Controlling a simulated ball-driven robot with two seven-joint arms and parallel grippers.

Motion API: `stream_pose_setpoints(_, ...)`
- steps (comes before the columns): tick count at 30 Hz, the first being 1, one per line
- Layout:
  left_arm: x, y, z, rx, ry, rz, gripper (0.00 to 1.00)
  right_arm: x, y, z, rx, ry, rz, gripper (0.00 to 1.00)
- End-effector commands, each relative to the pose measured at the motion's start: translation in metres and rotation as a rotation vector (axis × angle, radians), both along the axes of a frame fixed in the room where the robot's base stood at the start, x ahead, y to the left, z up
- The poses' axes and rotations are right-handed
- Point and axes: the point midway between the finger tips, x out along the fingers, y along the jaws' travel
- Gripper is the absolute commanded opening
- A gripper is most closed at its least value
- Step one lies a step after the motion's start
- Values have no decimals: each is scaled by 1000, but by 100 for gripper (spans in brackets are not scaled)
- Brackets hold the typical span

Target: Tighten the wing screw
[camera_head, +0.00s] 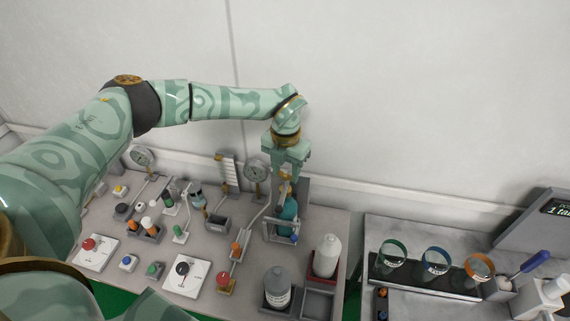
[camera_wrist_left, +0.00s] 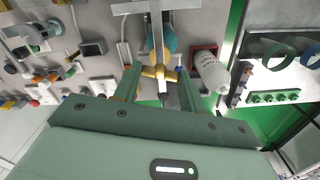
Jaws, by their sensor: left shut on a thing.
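My left gripper (camera_head: 285,178) points down over the grey clamp frame (camera_head: 272,238) on the bench. In the left wrist view, the brass wing screw (camera_wrist_left: 158,72) sits between the fingertips of my left gripper (camera_wrist_left: 157,84), which is shut on it. A grey bar runs by the screw. In the head view, the fingers largely hide the screw. A teal bottle (camera_head: 289,215) stands within the frame; it also shows behind the screw in the left wrist view (camera_wrist_left: 168,42). My right gripper is not in view.
A white bottle (camera_head: 327,256) in a red-edged holder and a grey bottle (camera_head: 278,287) stand right of and in front of the frame. Gauges (camera_head: 256,170), levers and buttons crowd the bench to the left. A second bench (camera_head: 400,225) with coloured rings is at the right.

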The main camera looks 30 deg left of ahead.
Motion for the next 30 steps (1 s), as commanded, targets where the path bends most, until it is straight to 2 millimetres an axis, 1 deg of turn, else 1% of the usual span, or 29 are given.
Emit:
stream_pose_setpoints(1, 1, 0, 4, 0, -3, -42, 18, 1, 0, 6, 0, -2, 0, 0)
stream_pose_setpoints(12, 1, 0, 4, 0, -4, -393, 18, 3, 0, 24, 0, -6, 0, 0)
stream_pose_setpoints(30, 2, 0, 3, 2, -4, -953, 19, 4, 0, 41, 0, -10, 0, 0)
